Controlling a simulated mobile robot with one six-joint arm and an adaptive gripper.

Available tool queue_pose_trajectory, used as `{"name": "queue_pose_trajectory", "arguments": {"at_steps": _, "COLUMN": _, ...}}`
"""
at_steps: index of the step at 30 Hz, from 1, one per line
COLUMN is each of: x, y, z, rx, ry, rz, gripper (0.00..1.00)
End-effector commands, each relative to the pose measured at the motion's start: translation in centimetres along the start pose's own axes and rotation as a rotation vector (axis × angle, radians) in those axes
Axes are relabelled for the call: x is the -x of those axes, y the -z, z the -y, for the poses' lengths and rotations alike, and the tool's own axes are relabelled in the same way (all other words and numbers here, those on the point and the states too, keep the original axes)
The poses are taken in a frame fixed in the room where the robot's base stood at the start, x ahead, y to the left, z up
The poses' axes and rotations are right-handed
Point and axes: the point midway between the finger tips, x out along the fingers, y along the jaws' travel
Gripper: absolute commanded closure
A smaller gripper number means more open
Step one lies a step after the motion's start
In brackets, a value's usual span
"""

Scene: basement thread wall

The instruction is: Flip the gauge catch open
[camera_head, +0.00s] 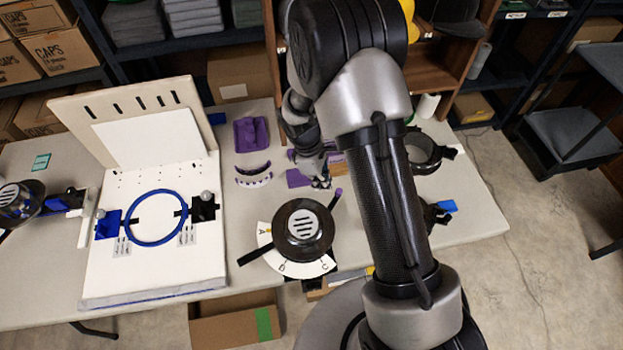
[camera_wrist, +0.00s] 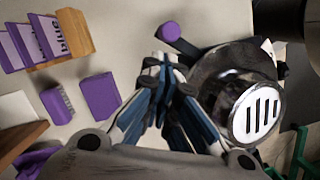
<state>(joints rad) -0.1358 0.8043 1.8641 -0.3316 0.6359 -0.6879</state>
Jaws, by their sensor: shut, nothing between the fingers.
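A round black domed device (camera_head: 303,230) with a white slotted cap stands on a lettered white dial plate (camera_head: 265,236) at the table's front. A short arm with a purple tip (camera_head: 338,193) sticks out at its upper right. The device also shows at the right of the wrist view (camera_wrist: 257,112), with the purple tip (camera_wrist: 168,32) above. I cannot tell for certain which part is the gauge catch. My gripper (camera_head: 321,182) is shut and empty, just behind the device and close to the purple tip. In the wrist view its fingertips (camera_wrist: 165,68) point toward that tip, apparently apart from it.
A white board with a blue hoop (camera_head: 128,218) stands to the left. Bare tabletop (camera_head: 470,215) lies at the right end.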

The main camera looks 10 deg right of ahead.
Motion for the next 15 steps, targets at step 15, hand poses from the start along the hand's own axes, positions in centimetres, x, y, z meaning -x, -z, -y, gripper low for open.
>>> {"name": "queue_pose_trajectory", "arguments": {"at_steps": 15, "x": -0.16, "y": -0.64, "z": -0.02, "rx": -0.001, "ry": 0.0, "rz": -0.001, "gripper": 1.0}}
